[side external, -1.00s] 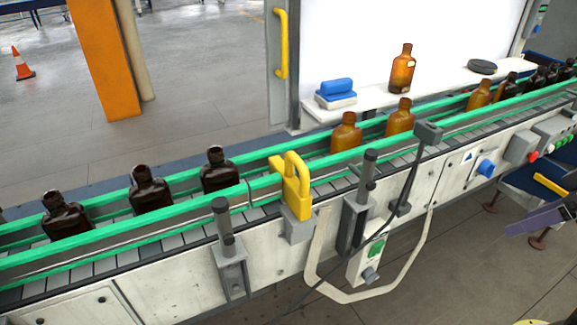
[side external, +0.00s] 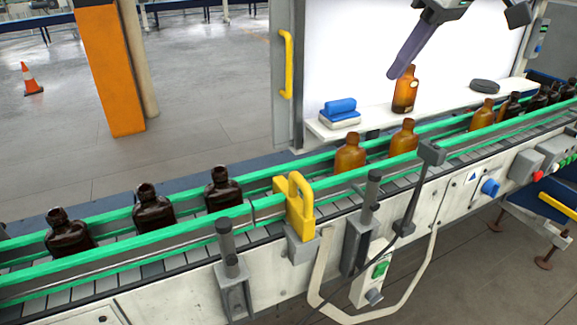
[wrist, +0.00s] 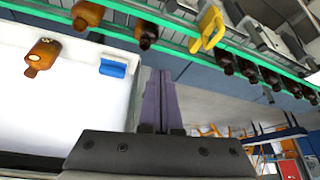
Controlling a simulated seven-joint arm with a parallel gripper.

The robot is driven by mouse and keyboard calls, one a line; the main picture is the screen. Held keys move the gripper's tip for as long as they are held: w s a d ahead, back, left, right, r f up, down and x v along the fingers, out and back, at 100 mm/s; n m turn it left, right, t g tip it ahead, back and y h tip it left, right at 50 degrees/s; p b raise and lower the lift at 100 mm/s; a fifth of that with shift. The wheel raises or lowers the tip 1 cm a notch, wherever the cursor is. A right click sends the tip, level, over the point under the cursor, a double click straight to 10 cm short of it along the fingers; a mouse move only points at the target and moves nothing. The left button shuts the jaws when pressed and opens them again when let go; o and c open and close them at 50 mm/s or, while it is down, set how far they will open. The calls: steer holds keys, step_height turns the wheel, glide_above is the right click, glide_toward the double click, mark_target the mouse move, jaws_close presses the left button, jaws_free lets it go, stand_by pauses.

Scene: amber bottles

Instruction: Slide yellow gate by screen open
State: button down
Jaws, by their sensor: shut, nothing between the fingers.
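A yellow looped gate piece (side external: 300,208) stands at the near edge of the conveyor, across its green rail. It also shows at the top of the wrist view (wrist: 208,28). A yellow upright handle (side external: 287,64) is on the grey frame left of the white screen (side external: 350,55). My gripper (side external: 392,75) is in front of the screen, up and to the right of the gate piece and well apart from it. Its purple fingers, seen in the wrist view (wrist: 160,75), are together with nothing between them.
An amber bottle (side external: 405,95) stands on the white shelf behind my fingers, beside a blue-topped block (side external: 340,107) and a dark disc (side external: 485,86). Amber and dark bottles (side external: 223,190) line the conveyor between green rails (side external: 130,242). Grey posts (side external: 371,190) stand along the near side.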

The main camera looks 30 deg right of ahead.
mark_target(305, 195)
steer(key=w+a+f+n+g, duration=0.15)
steer(key=w+a+f, duration=0.25)
steer(key=w+a, duration=0.45)
steer(key=shift+n+g, duration=0.25)
steer(key=shift+n, duration=0.4)
steer(key=shift+s+a+f, duration=0.25)
steer(key=shift+a+f, duration=0.9)
steer(key=shift+f, duration=1.25)
steer(key=shift+s+a+f, duration=0.2)
steer(key=shift+a+f, duration=0.9)
steer(key=shift+f, duration=1.25)
steer(key=shift+s+a+f, duration=0.25)
steer(key=shift+a+f, duration=0.9)
steer(key=shift+f, duration=1.25)
steer(key=shift+s, duration=0.1)
steer(key=s, duration=0.6)
steer(key=shift+s+f, duration=0.1)
steer(key=shift+s, duration=0.4)
